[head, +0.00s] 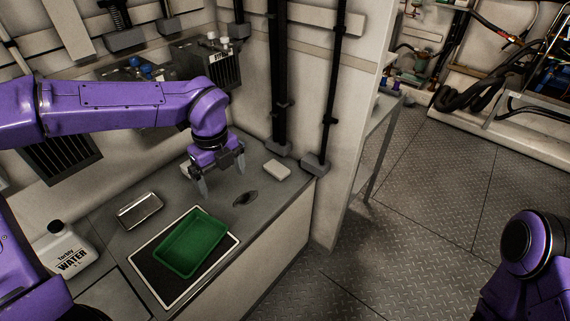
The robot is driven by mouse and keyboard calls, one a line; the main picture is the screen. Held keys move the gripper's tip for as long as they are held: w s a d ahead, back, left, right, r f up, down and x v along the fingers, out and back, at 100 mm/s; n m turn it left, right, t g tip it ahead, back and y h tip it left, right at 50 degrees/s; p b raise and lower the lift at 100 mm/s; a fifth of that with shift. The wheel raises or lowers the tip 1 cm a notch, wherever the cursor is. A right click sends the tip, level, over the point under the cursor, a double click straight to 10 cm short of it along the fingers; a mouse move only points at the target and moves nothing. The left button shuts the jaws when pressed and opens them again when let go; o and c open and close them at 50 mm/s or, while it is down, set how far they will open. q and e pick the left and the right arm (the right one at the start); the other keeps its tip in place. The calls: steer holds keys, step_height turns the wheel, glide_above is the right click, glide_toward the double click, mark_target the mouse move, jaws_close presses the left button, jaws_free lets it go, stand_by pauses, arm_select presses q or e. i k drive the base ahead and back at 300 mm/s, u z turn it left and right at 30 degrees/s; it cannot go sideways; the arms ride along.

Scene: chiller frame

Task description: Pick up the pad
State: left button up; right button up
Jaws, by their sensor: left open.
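A small pale block, which looks like the pad (277,169), lies flat on the grey counter near its right end, by the wall. My left gripper (222,181) is open above the counter, pointing down, to the left of the pale block and apart from it. Nothing shows between its fingers. A small dark oval item (245,199) lies on the counter just below and right of the left gripper. My right arm shows at the lower right, but its gripper is out of the picture.
A green tray (194,243) sits on a black, white-edged mat (160,284) at the counter's front. A shallow metal tray (140,210) and a white water jug (67,252) stand to the left. A wall with dark vertical pipes (277,70) rises behind the pale block.

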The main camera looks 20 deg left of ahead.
mark_target(279, 170)
steer(key=u, duration=0.05)
steer(key=i, duration=1.3)
